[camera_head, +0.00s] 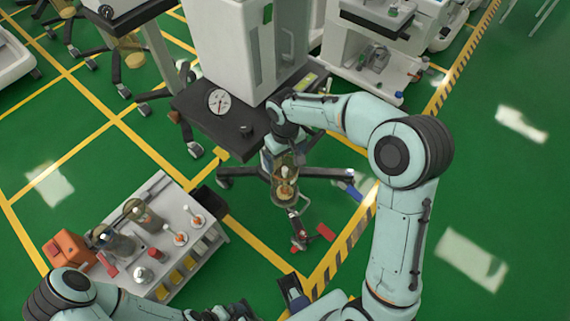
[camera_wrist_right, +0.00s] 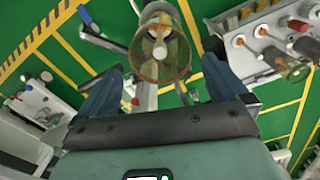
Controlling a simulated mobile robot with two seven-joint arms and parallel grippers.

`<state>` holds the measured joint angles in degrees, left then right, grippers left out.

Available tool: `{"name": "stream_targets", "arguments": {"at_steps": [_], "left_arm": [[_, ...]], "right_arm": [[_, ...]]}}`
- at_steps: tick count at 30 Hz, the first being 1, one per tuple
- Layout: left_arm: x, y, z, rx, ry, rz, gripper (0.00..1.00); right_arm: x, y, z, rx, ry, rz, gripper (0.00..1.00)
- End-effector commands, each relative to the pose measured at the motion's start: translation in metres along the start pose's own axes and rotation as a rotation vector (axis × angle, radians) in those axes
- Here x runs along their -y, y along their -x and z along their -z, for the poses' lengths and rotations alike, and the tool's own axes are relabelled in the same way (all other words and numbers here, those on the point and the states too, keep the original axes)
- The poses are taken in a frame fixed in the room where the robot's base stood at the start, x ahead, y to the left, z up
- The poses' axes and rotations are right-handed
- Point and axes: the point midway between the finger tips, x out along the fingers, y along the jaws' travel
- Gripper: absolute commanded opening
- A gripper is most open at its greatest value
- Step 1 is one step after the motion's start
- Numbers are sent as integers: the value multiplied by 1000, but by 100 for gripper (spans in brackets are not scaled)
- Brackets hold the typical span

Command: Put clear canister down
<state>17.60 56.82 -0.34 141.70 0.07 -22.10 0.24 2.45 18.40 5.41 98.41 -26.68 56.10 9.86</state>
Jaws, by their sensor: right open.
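A clear canister (camera_head: 285,187) with a whitish part inside is just below my right gripper (camera_head: 284,155) in the head view, in front of the dark cart shelf. In the right wrist view the clear canister (camera_wrist_right: 160,48) shows between and beyond the two fingers of my right gripper (camera_wrist_right: 156,72), which are spread wide with gaps at its sides. What bears the canister is hidden. My left arm comes in at the bottom left. Its gripper (camera_head: 222,312) is partly cut off at the bottom edge, and its fingers are unclear.
A tall white machine (camera_head: 235,50) stands on a dark shelf (camera_head: 190,105) with a gauge (camera_head: 219,101). Green floor is free at the right.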

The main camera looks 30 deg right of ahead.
Motion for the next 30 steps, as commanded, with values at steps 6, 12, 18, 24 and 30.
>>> {"name": "stream_targets", "arguments": {"at_steps": [6,12,18,24,30], "left_arm": [[-2,4,0,-1,-1,0,100],[-2,4,0,-1,-1,-1,100],[-2,4,0,-1,-1,-1,100],[-2,4,0,-1,-1,-1,100],[-2,4,0,-2,-1,-1,100]], "right_arm": [[0,32,0,0,0,0,100],[0,39,0,1,0,0,100],[0,39,0,1,0,0,100],[0,38,0,1,0,1,100],[0,38,0,1,0,0,100]]}}
